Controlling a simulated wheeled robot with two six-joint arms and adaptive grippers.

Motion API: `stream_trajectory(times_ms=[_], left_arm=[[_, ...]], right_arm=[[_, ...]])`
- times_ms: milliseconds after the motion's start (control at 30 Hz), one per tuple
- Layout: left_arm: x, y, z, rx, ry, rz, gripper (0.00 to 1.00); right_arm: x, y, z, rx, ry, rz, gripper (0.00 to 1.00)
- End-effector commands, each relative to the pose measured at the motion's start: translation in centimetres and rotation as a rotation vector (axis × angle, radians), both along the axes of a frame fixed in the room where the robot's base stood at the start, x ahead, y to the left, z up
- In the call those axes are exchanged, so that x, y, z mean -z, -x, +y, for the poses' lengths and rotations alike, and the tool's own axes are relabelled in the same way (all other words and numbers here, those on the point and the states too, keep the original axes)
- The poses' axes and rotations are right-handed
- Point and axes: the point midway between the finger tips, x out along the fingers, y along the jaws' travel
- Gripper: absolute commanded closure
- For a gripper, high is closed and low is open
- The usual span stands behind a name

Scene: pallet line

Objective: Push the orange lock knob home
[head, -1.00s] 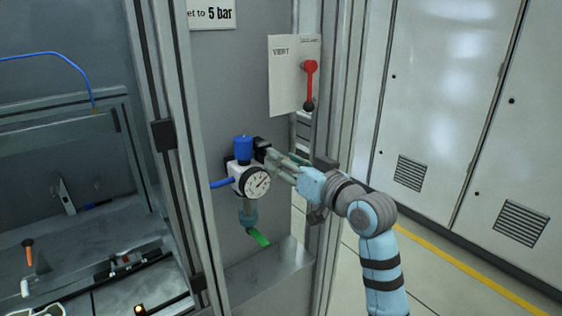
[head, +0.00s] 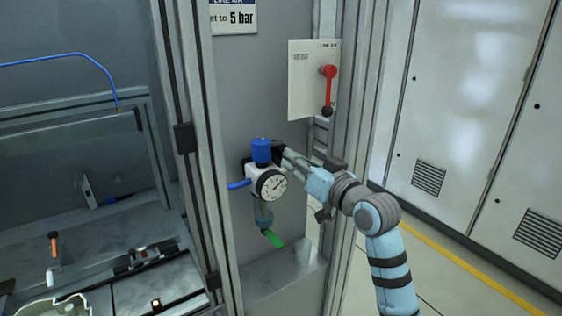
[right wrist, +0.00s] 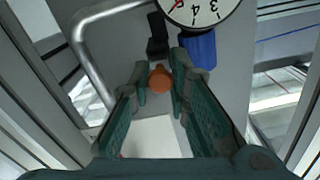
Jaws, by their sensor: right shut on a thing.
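The orange lock knob (right wrist: 160,78) shows in the right wrist view as a small round end between my fingertips. My right gripper (right wrist: 161,74) is shut on it, with a finger on each side. In the head view my right gripper (head: 287,157) reaches in from the right to the regulator's side, and hides the knob there. The regulator has a blue cap (head: 262,151), a white-faced gauge (head: 272,185) and a clear bowl (head: 263,213) below. I cannot tell how far in the knob sits. My left gripper is out of view.
A panel with a red lever (head: 328,90) hangs above my right arm. A blue hose (head: 238,185) enters the regulator from the left. Frame posts stand on both sides. A bench with tools lies at left.

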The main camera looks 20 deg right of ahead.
Motion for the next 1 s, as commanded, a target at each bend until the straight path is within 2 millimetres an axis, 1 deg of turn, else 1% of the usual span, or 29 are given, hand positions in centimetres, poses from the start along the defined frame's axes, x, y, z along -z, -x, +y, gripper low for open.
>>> stream_trajectory(times_ms=[33,100,267,300,400,667,767,867,1000], left_arm=[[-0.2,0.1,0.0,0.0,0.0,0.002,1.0],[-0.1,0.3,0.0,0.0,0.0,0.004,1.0],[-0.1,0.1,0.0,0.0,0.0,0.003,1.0],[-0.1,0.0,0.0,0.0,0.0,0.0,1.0],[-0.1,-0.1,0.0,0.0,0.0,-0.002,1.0],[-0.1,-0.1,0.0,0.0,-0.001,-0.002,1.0],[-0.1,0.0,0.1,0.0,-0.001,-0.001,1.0],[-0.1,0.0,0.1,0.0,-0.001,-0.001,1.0],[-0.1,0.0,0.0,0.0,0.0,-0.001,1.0]], right_arm=[[-0.2,-0.1,-0.3,0.004,-0.003,0.0,1.0],[-0.1,0.0,-0.5,0.008,-0.004,-0.001,1.0],[-0.1,0.0,-0.5,0.009,-0.003,-0.004,1.0],[-0.2,-0.1,-0.5,0.008,-0.003,-0.004,0.77],[-0.1,-0.1,-0.3,0.005,-0.004,-0.004,0.62],[-0.1,-0.1,-0.4,0.006,-0.004,-0.002,0.62],[0.0,0.4,-0.6,0.007,-0.001,-0.003,0.62],[0.0,2.1,-1.1,0.007,0.001,-0.004,0.62],[0.1,5.9,-2.3,0.008,0.006,-0.002,0.62]])
